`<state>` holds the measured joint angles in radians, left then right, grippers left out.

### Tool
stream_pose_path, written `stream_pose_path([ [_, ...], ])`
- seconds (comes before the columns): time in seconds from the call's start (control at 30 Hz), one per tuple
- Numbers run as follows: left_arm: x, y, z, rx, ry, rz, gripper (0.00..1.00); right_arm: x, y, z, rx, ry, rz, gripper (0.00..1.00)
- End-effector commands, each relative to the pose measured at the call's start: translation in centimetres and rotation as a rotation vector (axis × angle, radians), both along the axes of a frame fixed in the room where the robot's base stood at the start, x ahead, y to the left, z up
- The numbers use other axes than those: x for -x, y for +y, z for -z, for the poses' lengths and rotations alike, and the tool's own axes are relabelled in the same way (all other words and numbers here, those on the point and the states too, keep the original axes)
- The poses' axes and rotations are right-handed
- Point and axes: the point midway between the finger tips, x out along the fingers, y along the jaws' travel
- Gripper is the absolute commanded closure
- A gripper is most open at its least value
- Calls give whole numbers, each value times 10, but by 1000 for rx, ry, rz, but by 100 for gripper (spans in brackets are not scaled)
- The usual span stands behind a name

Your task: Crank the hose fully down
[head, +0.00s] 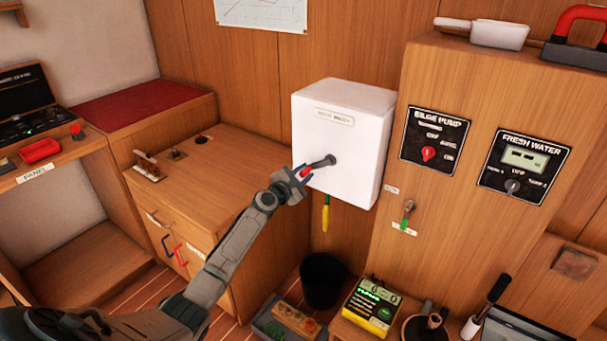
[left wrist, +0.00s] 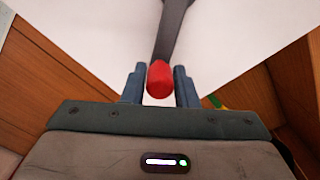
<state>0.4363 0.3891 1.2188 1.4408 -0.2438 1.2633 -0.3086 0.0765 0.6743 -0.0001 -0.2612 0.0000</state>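A white wall box (head: 345,135) hangs on the wood panelling. A dark crank arm (head: 322,162) on its front reaches left and slightly down to a red knob (head: 305,172). A short yellow hose end (head: 326,217) hangs below the box; the rest of the hose is hidden. My left gripper (head: 303,173) is at the knob. My right gripper is not in view.
A wooden cabinet (head: 215,165) stands left of the box. A taller panel with a bilge pump switch (head: 430,140) and fresh water gauge (head: 525,160) stands at right. A black bin (head: 323,280) and a yellow-and-black device (head: 371,305) are below.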

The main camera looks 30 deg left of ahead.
Motion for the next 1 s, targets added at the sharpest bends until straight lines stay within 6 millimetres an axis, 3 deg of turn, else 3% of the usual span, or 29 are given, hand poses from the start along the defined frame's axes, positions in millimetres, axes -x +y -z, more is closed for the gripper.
stream_pose_path([
  [0.1,0,0,0,0,0,0,55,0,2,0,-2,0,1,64],
  [0.47,5,1,0,-1,1,-1,55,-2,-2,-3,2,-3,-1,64],
  [1.0,91,8,-1,-2,2,1,55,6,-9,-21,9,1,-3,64],
])
